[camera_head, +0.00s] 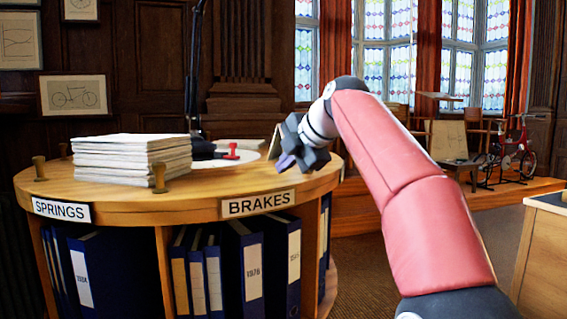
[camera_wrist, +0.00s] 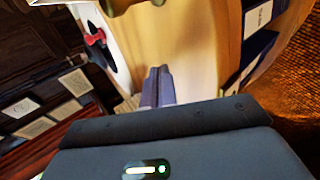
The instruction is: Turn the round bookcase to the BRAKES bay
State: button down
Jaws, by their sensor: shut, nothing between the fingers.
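The round wooden bookcase (camera_head: 150,210) fills the left and middle of the head view. Its BRAKES label (camera_head: 258,203) is right of centre, above a bay of blue binders (camera_head: 253,268). Its SPRINGS label (camera_head: 62,209) is at the left, above another bay. Upright wooden pegs stand on the rim, one (camera_head: 159,177) between the two labels. My gripper (camera_head: 284,161) is shut and empty over the right part of the top, behind the BRAKES label. In the wrist view its closed fingers (camera_wrist: 158,84) point at the wooden top (camera_wrist: 175,30); contact cannot be told.
A stack of papers (camera_head: 131,158) and a white round plate with a red item (camera_head: 232,152) are on the top. A wooden cabinet (camera_head: 545,255) stands at the right edge. Carpet lies between it and the bookcase. A red bicycle (camera_head: 512,155) stands far back.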

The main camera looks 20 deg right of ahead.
aim_at(298, 176)
jog(key=shift+n, duration=0.3)
jog(key=w+d+p, duration=0.1)
jog(key=d, duration=0.1)
jog(key=w+d+p, duration=0.1)
jog(key=shift+d+r, duration=0.15)
jog(key=shift+d, duration=0.2)
jog(key=shift+w+d+y, duration=0.3)
jog(key=shift+d, duration=0.2)
jog(key=shift+w+d+p, duration=0.15)
jog(key=shift+d+p, duration=0.05)
jog(key=shift+p, duration=0.25)
jog(key=shift+n+g, duration=0.3)
jog(key=shift+n, duration=0.1)
jog(key=shift+w+d+f+p, duration=0.1)
jog(key=shift+w+d+p, duration=0.3)
jog(key=shift+w+d, duration=0.55)
jog(key=shift+w+d+f+p, duration=0.1)
jog(key=shift+w+d+p, duration=0.25)
jog(key=shift+w+d, duration=0.6)
jog(key=shift+s+d, duration=0.3)
